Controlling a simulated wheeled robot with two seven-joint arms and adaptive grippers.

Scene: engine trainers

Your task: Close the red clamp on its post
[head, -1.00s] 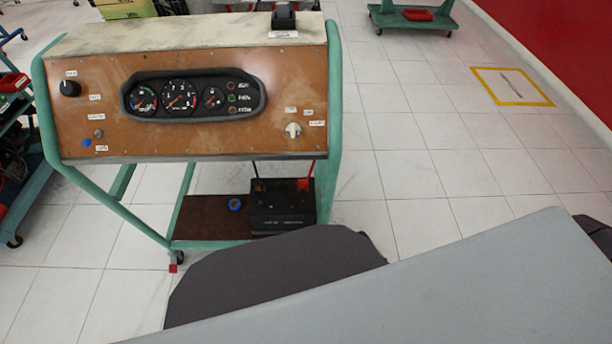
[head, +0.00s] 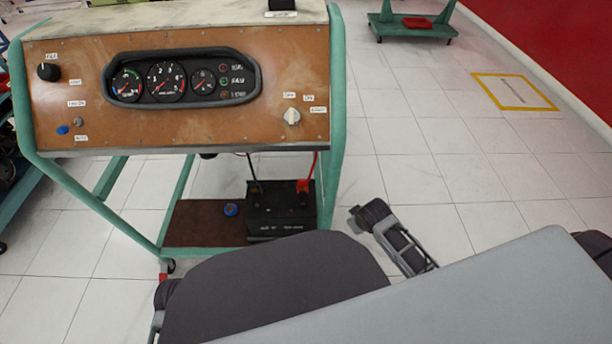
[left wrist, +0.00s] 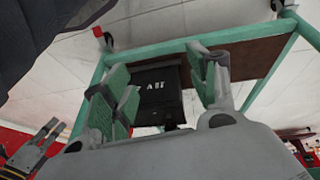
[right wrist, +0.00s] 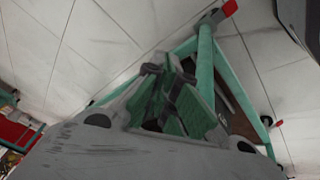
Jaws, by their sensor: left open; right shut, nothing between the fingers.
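The red clamp (head: 304,186) stands at the right end of the black battery (head: 282,215) in the head view, with a red cable rising from it. Its fit on the post is too small to tell. The battery sits on the cart's brown lower shelf (head: 195,222). In the left wrist view, my left gripper (left wrist: 160,76) is open, with the battery (left wrist: 165,108) beyond its fingers and no clamp clearly visible. In the right wrist view, my right gripper (right wrist: 168,88) is shut and empty, beside the cart's green frame.
The instrument panel (head: 210,119) overhangs the shelf, and green frame legs (head: 332,190) flank it. A black cable (head: 254,175) runs to the battery's left side. A blue cap (head: 231,209) lies on the shelf. The floor right of the cart is open.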

